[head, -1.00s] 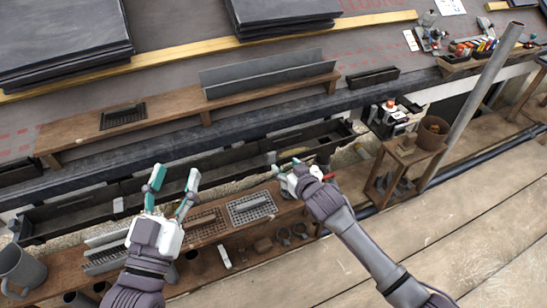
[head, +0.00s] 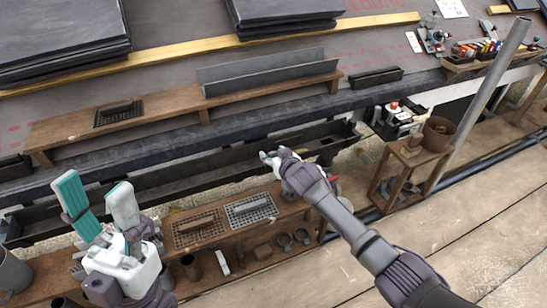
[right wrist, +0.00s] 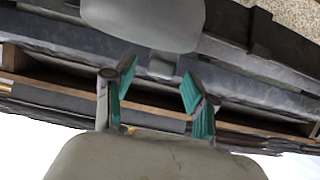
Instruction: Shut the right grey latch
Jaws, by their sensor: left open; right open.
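I cannot make out the right grey latch for certain in the head view. My right gripper (head: 272,160) is over the long dark gutter (head: 225,163) along the roof's lower edge; its arm covers part of that area. In the right wrist view the right gripper's green-padded fingers (right wrist: 158,98) stand apart with nothing between them. A large rounded grey piece with a small tab (right wrist: 162,68) shows above them; I cannot tell if it is the latch. My left gripper (head: 97,190) is open and empty at the lower left, in front of the gutter's left part.
A wooden shelf (head: 70,132) with a grey channel piece (head: 270,73) runs above the gutter. Below it is a bench with two grated trays (head: 250,209). A wooden stand with a brown pot (head: 437,133) and a slanted grey pole (head: 485,97) stand at the right. The plank floor is open.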

